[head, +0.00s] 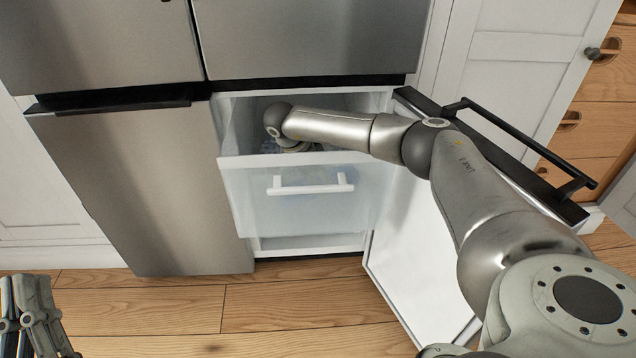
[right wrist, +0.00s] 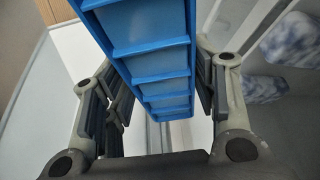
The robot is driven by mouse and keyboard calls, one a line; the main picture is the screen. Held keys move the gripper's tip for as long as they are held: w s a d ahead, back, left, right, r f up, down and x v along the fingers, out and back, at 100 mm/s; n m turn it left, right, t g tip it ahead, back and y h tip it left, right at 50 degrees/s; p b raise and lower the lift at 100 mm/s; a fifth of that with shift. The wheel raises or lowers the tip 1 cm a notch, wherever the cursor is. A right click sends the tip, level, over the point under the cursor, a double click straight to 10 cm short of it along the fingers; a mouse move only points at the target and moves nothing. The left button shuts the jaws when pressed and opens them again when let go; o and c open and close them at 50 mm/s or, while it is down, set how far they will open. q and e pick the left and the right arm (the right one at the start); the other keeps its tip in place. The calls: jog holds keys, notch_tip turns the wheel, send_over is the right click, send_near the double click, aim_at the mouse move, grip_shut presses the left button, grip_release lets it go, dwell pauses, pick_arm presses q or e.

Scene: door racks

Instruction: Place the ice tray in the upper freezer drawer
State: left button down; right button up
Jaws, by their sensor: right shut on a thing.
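The blue ice tray (right wrist: 150,48) with several compartments sits between the fingers of my right gripper (right wrist: 160,95) in the right wrist view; the gripper is shut on it. In the head view my right arm reaches over the open upper freezer drawer (head: 240,208), with its wrist inside the drawer opening. The right fingers and most of the tray are hidden there behind the wrist and drawer front. The drawer is pulled out and has a frosted front and white handle (head: 310,186). My left gripper (head: 30,315) is at the lower left, partly cut off, away from the fridge.
The freezer door (head: 415,235) stands open at the right, with a black bar handle (head: 520,140), close beside my right arm. The left fridge door (head: 150,190) is closed. Pale blue-white lumps (right wrist: 293,40) show at the right of the wrist view. Wood floor (head: 240,310) is clear in front.

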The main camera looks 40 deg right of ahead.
pick_arm(q)
jog(key=shift+s+r, duration=0.1)
jog(key=shift+r, duration=0.05)
pick_arm(e)
jog(key=shift+f, duration=0.6)
pick_arm(q)
jog(key=shift+s+r+t, duration=0.35)
jog(key=shift+r+t, duration=0.05)
jog(key=shift+r, duration=0.05)
pick_arm(e)
jog(key=o, duration=1.2)
jog(key=shift+r, duration=0.25)
jog(key=p+v, duration=0.2)
jog(key=v, duration=0.4)
jog(key=shift+r, duration=0.25)
pick_arm(q)
notch_tip(320, 180, down, 16)
jog(key=w+a+g+y+p, duration=0.1)
jog(key=a+g+y, duration=0.1)
jog(key=g, duration=0.8)
jog(key=shift+w+f+y+p, duration=0.25)
jog(key=shift+y+p, duration=0.1)
jog(key=shift+y, duration=0.25)
pick_arm(e)
jog(key=shift+v, duration=3.15)
